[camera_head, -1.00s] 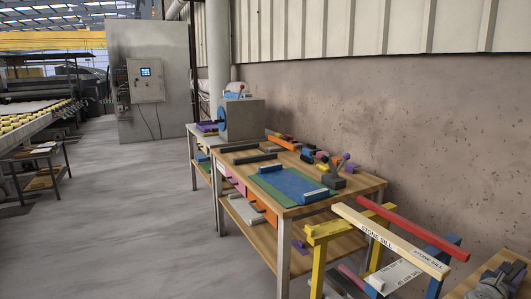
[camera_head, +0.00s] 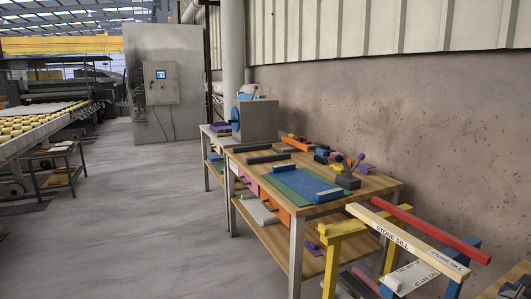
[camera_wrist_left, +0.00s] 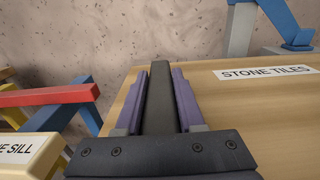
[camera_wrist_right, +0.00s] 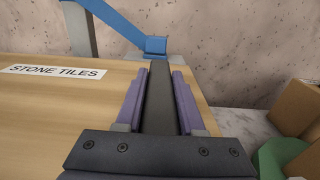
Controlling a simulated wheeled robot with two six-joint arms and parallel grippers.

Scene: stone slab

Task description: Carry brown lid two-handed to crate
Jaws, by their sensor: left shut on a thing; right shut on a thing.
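The brown lid appears to be the wide wooden board labelled STONE TILES, seen in the left wrist view (camera_wrist_left: 235,110) and the right wrist view (camera_wrist_right: 65,110). A dark bar runs along each side of it, like a handle. My left gripper (camera_wrist_left: 158,95) is shut on the bar at the board's left side. My right gripper (camera_wrist_right: 159,95) is shut on the bar at its right side. What lies under the board is hidden. Neither gripper shows in the head view, and I cannot make out the crate in any view.
In the head view, stone sills (camera_head: 405,235) lie on yellow and blue trestles at the right. Beyond is a workbench with a blue slab (camera_head: 303,185) and tools. Open floor (camera_head: 120,230) lies left of it. In the right wrist view, cardboard boxes (camera_wrist_right: 298,108) stand close right.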

